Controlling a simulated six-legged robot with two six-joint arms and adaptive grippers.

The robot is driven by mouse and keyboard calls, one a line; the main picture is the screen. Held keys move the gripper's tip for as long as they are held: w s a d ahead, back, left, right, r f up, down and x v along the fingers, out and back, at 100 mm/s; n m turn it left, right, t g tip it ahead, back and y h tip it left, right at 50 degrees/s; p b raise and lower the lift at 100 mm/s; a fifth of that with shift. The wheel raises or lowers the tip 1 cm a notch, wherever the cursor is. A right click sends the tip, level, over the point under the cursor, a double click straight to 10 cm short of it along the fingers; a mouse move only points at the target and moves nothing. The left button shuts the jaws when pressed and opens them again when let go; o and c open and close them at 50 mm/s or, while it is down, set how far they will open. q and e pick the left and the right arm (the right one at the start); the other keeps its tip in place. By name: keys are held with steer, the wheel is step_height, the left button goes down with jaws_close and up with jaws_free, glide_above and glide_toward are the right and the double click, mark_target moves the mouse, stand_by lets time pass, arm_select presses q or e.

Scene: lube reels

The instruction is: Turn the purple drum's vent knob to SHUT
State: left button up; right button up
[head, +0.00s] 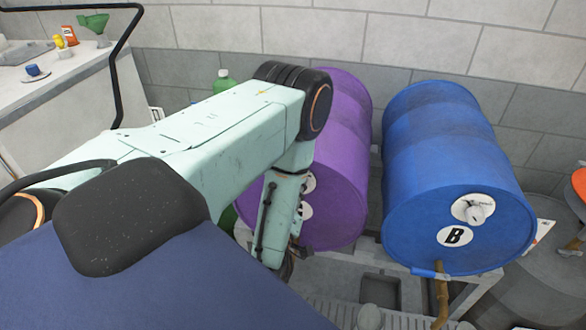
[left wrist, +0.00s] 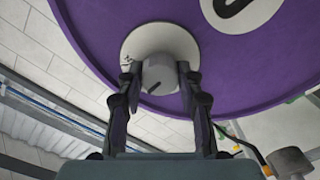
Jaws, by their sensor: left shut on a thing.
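The purple drum (head: 344,150) lies on its side left of the blue drum in the head view; my left arm covers much of its front face. In the left wrist view its purple face (left wrist: 105,25) fills the top. The grey vent knob (left wrist: 158,66) sits on a round white plate (left wrist: 140,42) with small dark marks at its left. A dark line shows on the knob. My left gripper (left wrist: 160,77) has one finger on each side of the knob and is shut on it. In the head view the fingers are hidden behind the arm. My right gripper is not in view.
The blue drum (head: 440,150), marked B, lies to the right with its own knob (head: 474,209) and a tap below. Both drums rest on a grey rack (head: 470,292). A bench (head: 75,80) with a green funnel and small items stands at the left.

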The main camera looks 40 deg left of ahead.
arm_select(q)
steer(key=n, duration=0.4)
steer(key=shift+a+r+n, duration=0.1)
steer(key=shift+r+n, duration=0.05)
steer(key=shift+n, duration=2.15)
steer(key=o, duration=1.2)
steer(key=shift+c, duration=0.2)
steer(key=shift+f, duration=0.2)
